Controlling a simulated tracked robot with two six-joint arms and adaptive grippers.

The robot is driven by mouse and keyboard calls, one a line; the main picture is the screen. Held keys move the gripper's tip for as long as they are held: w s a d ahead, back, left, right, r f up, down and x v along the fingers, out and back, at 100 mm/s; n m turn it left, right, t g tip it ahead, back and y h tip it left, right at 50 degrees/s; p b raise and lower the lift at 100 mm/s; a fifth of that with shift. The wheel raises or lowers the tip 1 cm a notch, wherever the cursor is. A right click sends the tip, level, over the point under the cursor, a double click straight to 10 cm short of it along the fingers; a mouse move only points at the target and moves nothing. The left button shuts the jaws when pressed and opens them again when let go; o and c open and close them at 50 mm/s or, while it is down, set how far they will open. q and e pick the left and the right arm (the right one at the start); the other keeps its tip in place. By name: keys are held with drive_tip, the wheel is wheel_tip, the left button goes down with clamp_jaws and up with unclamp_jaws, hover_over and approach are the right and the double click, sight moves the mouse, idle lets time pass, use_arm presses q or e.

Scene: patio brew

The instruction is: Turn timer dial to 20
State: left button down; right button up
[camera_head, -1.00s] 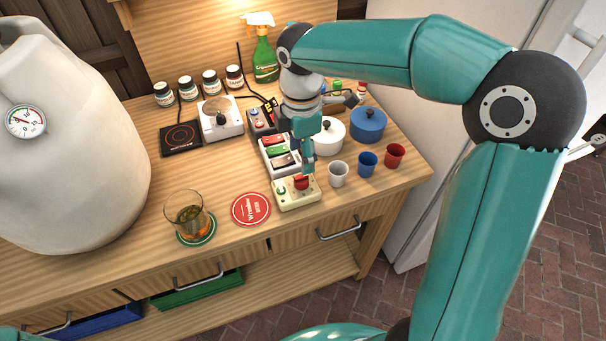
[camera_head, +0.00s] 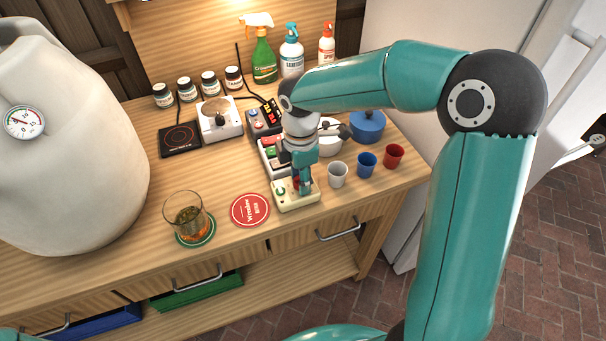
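A cream box (camera_head: 296,205) stands near the front edge of the bench, with a small green ring (camera_head: 281,190) on its left and a red knob (camera_head: 296,182) on top. My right gripper (camera_head: 304,192) points down over the box at the red knob and hides most of it. Whether its fingers touch the knob, and how far they are apart, is too small to tell. A white box with a black knob (camera_head: 220,120) stands further back on the left. No number 20 can be read on either knob. My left gripper is out of view.
A switch panel (camera_head: 270,158) stands just behind the cream box. White (camera_head: 338,176), blue (camera_head: 367,165) and red (camera_head: 394,156) cups stand to its right. A red coaster (camera_head: 250,211) and a glass (camera_head: 184,218) are to its left. Spray bottles (camera_head: 264,58) stand at the back.

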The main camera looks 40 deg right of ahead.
drive_tip(key=c, duration=0.5)
drive_tip(key=shift+d, duration=0.25)
clamp_jaws()
drive_tip(key=shift+a, duration=0.2)
drive_tip(key=shift+m, duration=0.4)
